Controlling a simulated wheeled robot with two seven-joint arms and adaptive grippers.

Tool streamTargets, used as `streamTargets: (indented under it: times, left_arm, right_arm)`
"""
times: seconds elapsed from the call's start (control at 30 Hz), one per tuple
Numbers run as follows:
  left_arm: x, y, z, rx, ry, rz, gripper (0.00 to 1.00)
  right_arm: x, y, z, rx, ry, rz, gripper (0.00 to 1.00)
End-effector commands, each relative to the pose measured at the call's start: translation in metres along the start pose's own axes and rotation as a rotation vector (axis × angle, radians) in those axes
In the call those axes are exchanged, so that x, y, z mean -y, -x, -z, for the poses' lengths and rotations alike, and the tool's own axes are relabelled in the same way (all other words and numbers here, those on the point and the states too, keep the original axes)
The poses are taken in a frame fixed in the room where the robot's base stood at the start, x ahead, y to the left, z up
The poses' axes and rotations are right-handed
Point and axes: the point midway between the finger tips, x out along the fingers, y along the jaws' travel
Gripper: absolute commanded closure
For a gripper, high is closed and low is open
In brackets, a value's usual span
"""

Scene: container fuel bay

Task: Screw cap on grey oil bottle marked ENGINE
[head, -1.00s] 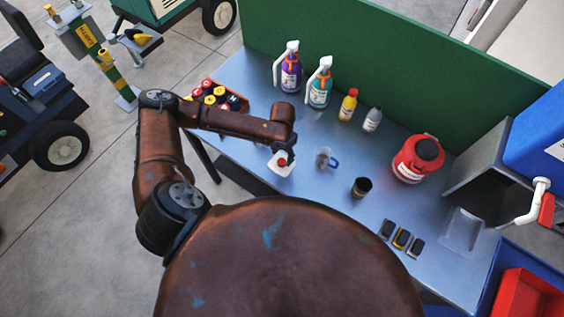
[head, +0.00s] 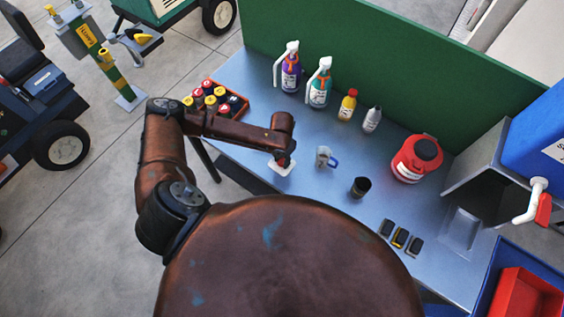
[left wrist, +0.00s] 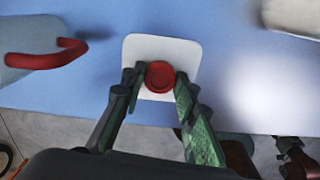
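A small grey bottle (head: 372,120) stands upright on the bench beside a yellow bottle; its top looks dark and its marking is too small to read. A round red cap (left wrist: 160,77) lies over a white square pad (left wrist: 185,50) near the bench's front edge. The pad also shows in the head view (head: 280,168). My left gripper (left wrist: 160,80) is down at the pad, one finger on each side of the cap. The fingertips are very close to the cap's sides; whether they press on it cannot be told. My right gripper is not in view.
A mug (head: 323,157) and a dark cup (head: 360,187) stand right of the pad. A yellow bottle (head: 348,106), two spray bottles (head: 319,92) and a red canister (head: 416,160) stand farther back. A tray of several coloured caps (head: 241,107) is at the left. A green panel (head: 400,85) closes the back.

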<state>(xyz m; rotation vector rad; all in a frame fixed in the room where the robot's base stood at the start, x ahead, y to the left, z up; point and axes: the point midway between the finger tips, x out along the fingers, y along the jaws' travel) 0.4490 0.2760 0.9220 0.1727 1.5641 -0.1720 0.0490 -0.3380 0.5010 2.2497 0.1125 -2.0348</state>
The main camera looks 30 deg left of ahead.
Motion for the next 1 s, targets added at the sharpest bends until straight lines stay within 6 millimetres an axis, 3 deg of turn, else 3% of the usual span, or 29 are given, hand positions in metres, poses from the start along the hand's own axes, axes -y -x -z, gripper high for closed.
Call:
streamTargets:
  times: [0.1,0.57,0.7,1.0]
  left_arm:
    - [0.0,0.0,0.0,0.0,0.0,0.0,0.82]
    - [0.0,0.009,-0.001,0.002,0.0,0.0,0.82]
    - [-0.001,0.03,-0.002,0.005,-0.002,-0.001,0.82]
    - [0.023,0.095,0.056,0.0,-0.003,0.0,0.82]
  right_arm:
    - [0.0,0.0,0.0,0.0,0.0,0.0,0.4]
    - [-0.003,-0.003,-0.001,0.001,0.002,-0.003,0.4]
    - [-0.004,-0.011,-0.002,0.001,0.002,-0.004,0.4]
    - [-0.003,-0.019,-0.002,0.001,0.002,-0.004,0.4]
